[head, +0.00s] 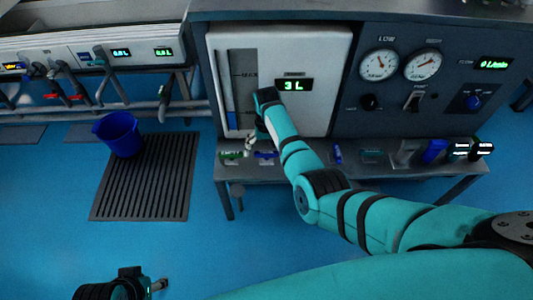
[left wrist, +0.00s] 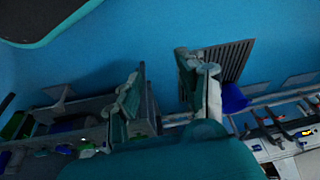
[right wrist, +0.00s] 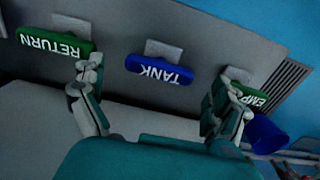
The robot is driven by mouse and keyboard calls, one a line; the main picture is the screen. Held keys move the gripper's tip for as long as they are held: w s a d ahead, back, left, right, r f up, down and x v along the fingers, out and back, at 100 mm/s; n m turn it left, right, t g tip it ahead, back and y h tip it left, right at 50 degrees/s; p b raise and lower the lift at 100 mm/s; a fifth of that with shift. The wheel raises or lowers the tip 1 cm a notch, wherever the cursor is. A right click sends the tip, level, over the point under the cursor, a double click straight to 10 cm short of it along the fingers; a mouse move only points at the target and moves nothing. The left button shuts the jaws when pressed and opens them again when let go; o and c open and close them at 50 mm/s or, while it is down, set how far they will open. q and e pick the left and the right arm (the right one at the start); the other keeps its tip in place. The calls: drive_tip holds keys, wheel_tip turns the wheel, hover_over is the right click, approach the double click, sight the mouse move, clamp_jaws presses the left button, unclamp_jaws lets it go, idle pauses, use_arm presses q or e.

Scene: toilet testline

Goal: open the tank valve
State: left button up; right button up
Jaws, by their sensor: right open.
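The tank valve is a blue handle labelled TANK (right wrist: 160,69), seen upside down in the right wrist view on the grey bench ledge. In the head view the blue handle (head: 265,155) shows beside my right gripper (head: 251,143). In the right wrist view my right gripper (right wrist: 158,88) is open, its fingers wide apart, with the TANK handle between and beyond them. I see no contact with the handle. My left gripper (head: 152,284) is low at the left, far from the bench. Its fingers are apart and empty in the left wrist view (left wrist: 165,95).
A green RETURN handle (right wrist: 55,42) and a green EMPTY handle (right wrist: 250,98) flank the TANK handle. The tank display (head: 293,84) reads 3 L. A blue bucket (head: 118,133) stands on a floor grate (head: 145,190). The blue floor ahead is open.

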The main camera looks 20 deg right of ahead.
use_arm(q)
drive_tip(key=shift+s+r, duration=0.2)
drive_tip(key=shift+r, duration=0.15)
use_arm(e)
drive_tip(key=shift+f, duration=0.85)
drive_tip(key=shift+c, duration=0.3)
drive_tip(key=c, duration=1.1)
drive_tip(key=shift+o, duration=0.2)
drive_tip(key=shift+r+n+p, duration=0.1)
drive_tip(key=shift+n+p, duration=0.2)
drive_tip(key=shift+n, duration=0.1)
drive_tip(key=n+p, duration=0.3)
drive_tip(key=n, duration=0.1)
drive_tip(key=shift+n, duration=0.4)
use_arm(q)
drive_tip(key=s+x, duration=0.2)
drive_tip(key=x, duration=1)
drive_tip(key=shift+f+g, duration=0.3)
drive_tip(key=shift+f, duration=0.15)
use_arm(e)
drive_tip(key=shift+n, duration=1.2)
use_arm(q)
drive_tip(key=shift+s+f, duration=0.1)
drive_tip(key=shift+s, duration=0.05)
